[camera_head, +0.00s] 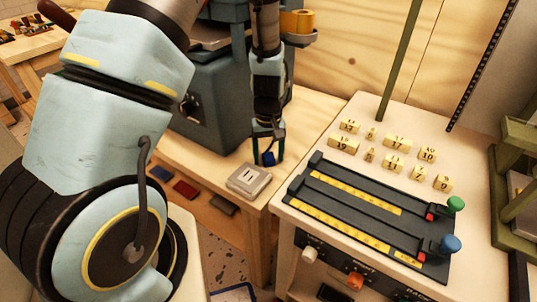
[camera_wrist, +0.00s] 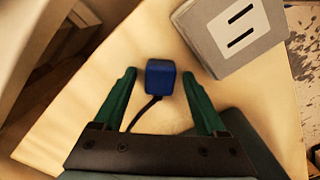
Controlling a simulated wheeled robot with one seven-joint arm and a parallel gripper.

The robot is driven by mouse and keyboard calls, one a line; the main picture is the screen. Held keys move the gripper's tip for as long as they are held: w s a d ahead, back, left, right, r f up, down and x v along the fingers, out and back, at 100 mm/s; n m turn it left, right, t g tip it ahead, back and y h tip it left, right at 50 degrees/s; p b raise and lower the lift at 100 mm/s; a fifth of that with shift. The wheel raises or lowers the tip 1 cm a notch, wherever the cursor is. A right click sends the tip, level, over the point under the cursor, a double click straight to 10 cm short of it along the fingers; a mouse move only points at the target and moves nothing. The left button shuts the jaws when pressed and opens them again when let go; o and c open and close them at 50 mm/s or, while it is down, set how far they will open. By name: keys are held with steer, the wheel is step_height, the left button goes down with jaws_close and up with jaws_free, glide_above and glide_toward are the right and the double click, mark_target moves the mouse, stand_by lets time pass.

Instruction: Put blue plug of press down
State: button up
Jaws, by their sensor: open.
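The blue plug (camera_wrist: 160,78) is a small blue block with a black cord, seen between the tips of my open gripper (camera_wrist: 161,85) in the wrist view. It does not appear squeezed; gaps show on both sides. In the head view my gripper (camera_head: 268,148) points down at the wooden bench, and the blue plug (camera_head: 268,158) shows between its fingers. A grey socket block (camera_head: 249,180) with two dark slots lies on the bench just in front of the plug. It also shows at the upper right of the wrist view (camera_wrist: 232,30). I cannot tell whether the plug touches the bench.
A grey machine (camera_head: 205,105) with a yellow roll (camera_head: 297,22) on it stands behind. To the right is a white cabinet with a dark slider panel (camera_head: 365,215), green and blue knobs, and several numbered yellow blocks (camera_head: 397,142). A gap separates the bench and cabinet.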

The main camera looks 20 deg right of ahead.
mark_target(268, 156)
steer(key=shift+r+p, duration=0.35)
steer(key=shift+r, duration=0.1)
step_height(268, 156, up, 12)
steer(key=b, duration=0.1)
steer(key=shift+r+b, duration=0.15)
steer(key=shift+b, duration=0.25)
